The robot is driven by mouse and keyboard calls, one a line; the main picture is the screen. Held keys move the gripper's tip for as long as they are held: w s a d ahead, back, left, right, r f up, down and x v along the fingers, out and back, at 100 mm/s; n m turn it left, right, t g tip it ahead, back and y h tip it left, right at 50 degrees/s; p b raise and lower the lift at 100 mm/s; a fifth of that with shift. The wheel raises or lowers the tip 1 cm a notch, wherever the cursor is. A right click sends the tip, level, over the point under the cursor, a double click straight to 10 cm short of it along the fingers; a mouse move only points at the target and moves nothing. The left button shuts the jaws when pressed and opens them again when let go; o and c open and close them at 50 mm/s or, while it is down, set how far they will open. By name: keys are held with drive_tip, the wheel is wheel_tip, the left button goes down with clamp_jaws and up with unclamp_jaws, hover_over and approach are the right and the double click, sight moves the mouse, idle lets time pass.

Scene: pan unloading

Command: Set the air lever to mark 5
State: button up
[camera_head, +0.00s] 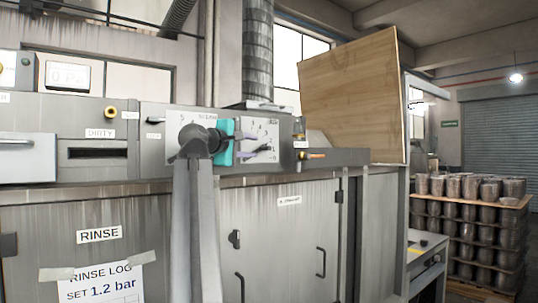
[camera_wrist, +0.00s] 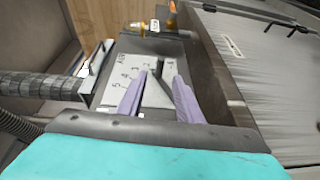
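The air lever is a dark, narrow handle on a pale, marked plate in the wrist view (camera_wrist: 157,92). The air plate (camera_wrist: 113,98) has printed numbers, with a 5 towards its lower left; I cannot read which mark the lever points to. My gripper, with a turquoise body and purple fingers, is in front of the plate in the head view (camera_head: 258,143) and the wrist view (camera_wrist: 161,78). The fingers are apart, one on each side of the lever, with gaps visible. In the head view, the fingers partly cover the plate (camera_head: 267,127).
A second marked plate (camera_head: 180,119) is left of the air plate, partly behind my arm. A small orange-tipped fitting (camera_head: 315,155) sticks out to the right. Below are grey cabinet doors (camera_head: 262,235) with handles. A wooden board (camera_head: 352,95) stands at the right end.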

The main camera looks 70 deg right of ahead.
drive_tip(key=shift+s+d, duration=0.25)
drive_tip(key=d+p, duration=0.1)
drive_tip(key=d, duration=0.3)
drive_tip(key=s+d+p, duration=0.1)
drive_tip(key=d, duration=0.4)
drive_tip(key=s+d+f+p, duration=0.1)
drive_tip(key=d, duration=0.3)
drive_tip(key=shift+s+d, duration=0.1)
drive_tip(key=shift+d, duration=0.15)
drive_tip(key=shift+c, duration=0.4)
clamp_jaws()
